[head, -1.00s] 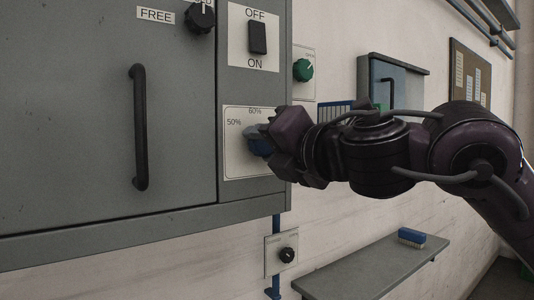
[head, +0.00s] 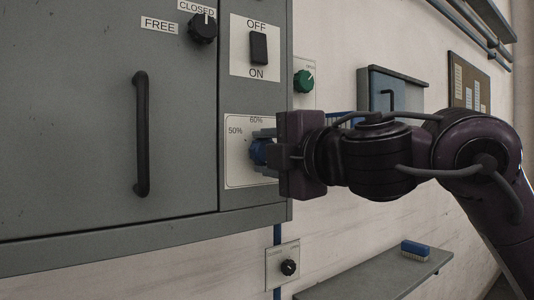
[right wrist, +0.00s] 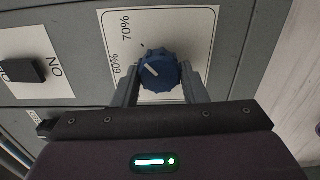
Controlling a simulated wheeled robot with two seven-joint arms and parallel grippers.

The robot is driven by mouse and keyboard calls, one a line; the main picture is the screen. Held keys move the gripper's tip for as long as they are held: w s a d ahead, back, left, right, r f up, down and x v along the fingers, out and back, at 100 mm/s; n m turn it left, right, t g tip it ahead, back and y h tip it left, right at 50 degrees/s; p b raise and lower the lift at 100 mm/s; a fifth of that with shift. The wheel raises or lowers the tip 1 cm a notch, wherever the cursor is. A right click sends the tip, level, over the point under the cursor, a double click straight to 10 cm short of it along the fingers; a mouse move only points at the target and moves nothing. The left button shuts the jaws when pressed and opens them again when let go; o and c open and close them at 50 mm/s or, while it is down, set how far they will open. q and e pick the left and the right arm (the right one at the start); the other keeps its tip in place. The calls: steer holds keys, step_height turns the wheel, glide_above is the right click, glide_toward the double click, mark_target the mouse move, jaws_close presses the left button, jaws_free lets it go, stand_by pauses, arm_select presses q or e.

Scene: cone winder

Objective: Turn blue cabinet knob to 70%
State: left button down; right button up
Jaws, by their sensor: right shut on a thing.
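The blue knob (head: 259,152) sits on a white scale plate (head: 238,178) on the grey cabinet's right panel. My right gripper (head: 266,151) is shut on it, the fingers covering part of it in the head view. In the right wrist view the knob (right wrist: 158,73) is between the two fingers (right wrist: 160,80). Its white pointer line is angled up and left, between the 60% and 70% labels as far as I can tell. The head view shows 50% and 60%; the 70% label is hidden there. My left gripper is not in view.
Above the scale plate is a black OFF/ON switch (head: 258,48). A black knob (head: 203,28) and a long door handle (head: 141,134) are to the left. A green knob (head: 303,81) is on the wall. A shelf (head: 375,275) with a blue brush (head: 415,249) is below right.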

stand_by(0.5)
steer(key=o, duration=1)
steer(key=shift+w, duration=0.1)
steer(key=b+v, duration=0.3)
steer(key=v, duration=0.5)
